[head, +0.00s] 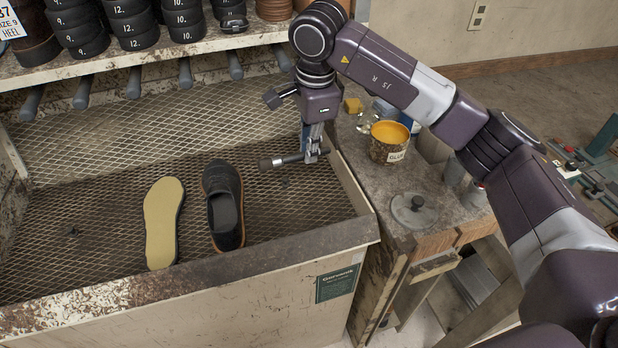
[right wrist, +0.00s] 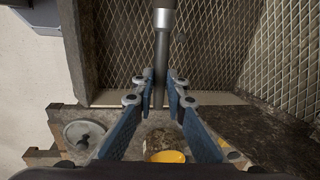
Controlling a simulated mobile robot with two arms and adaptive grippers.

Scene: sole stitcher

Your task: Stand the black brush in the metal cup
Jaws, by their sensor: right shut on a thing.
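My right gripper (head: 314,146) is shut on a dark brush (head: 284,160), held about level over the right side of the mesh-lined bin. In the head view the brush's thick end points left. The right wrist view shows the dark handle (right wrist: 161,62) between the fingers (right wrist: 160,88), with a pale metal collar (right wrist: 164,20) farther out; its far end is out of frame there. A grey metal cup (head: 455,172) appears to stand on the bench at the right, partly hidden by my right arm. My left gripper is not in view.
A glue pot (head: 390,143) with yellow glue and a round lid (head: 413,212) sit on the bench (head: 360,165). The bin's wall (head: 352,190) stands between bin and bench. A shoe (head: 224,205) and a sole (head: 162,222) lie in the bin.

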